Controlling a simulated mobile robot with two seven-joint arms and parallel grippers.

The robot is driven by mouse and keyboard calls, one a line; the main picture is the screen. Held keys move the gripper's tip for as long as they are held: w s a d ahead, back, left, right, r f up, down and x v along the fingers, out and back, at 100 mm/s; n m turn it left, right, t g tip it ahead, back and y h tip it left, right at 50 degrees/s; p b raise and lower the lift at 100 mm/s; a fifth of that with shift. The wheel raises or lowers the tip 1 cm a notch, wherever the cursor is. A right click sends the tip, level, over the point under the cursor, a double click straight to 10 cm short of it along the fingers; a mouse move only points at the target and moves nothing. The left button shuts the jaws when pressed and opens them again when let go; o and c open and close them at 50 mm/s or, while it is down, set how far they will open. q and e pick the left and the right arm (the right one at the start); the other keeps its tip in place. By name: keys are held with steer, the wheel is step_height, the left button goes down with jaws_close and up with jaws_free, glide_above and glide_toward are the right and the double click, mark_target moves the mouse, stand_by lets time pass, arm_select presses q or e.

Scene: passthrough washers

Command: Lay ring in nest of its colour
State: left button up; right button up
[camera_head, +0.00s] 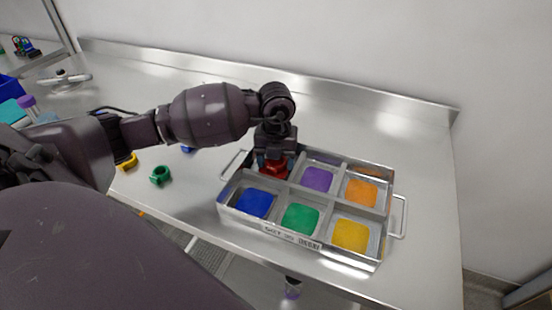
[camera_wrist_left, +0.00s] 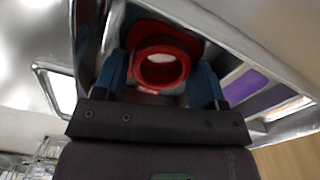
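The metal tray (camera_head: 227,207) has coloured nests: blue (camera_head: 255,203), green (camera_head: 300,219) and yellow (camera_head: 351,235) in front, purple (camera_head: 317,179) and orange (camera_head: 361,193) behind. My left gripper (camera_head: 273,163) points down into the back left compartment. A red ring (camera_head: 273,168) is between its fingertips; it also shows in the left wrist view (camera_wrist_left: 160,66), where the blue fingers of the left gripper (camera_wrist_left: 160,82) appear to touch both its sides. A red patch (camera_wrist_left: 165,34) shows behind the ring in that compartment. I cannot tell whether the ring touches the floor. My right gripper is not in view.
A green ring (camera_head: 160,175), a yellow ring (camera_head: 128,161) and a partly hidden blue piece (camera_head: 187,149) lie on the steel table (camera_head: 410,130) left of the tray. The tray has a handle at each end. A raised steel edge runs along the back.

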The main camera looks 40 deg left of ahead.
arm_select(q)
step_height(320, 180, up, 12)
steer(key=p, duration=0.1)
steer(key=shift+r, duration=0.2)
stand_by(0.3)
stand_by(0.5)
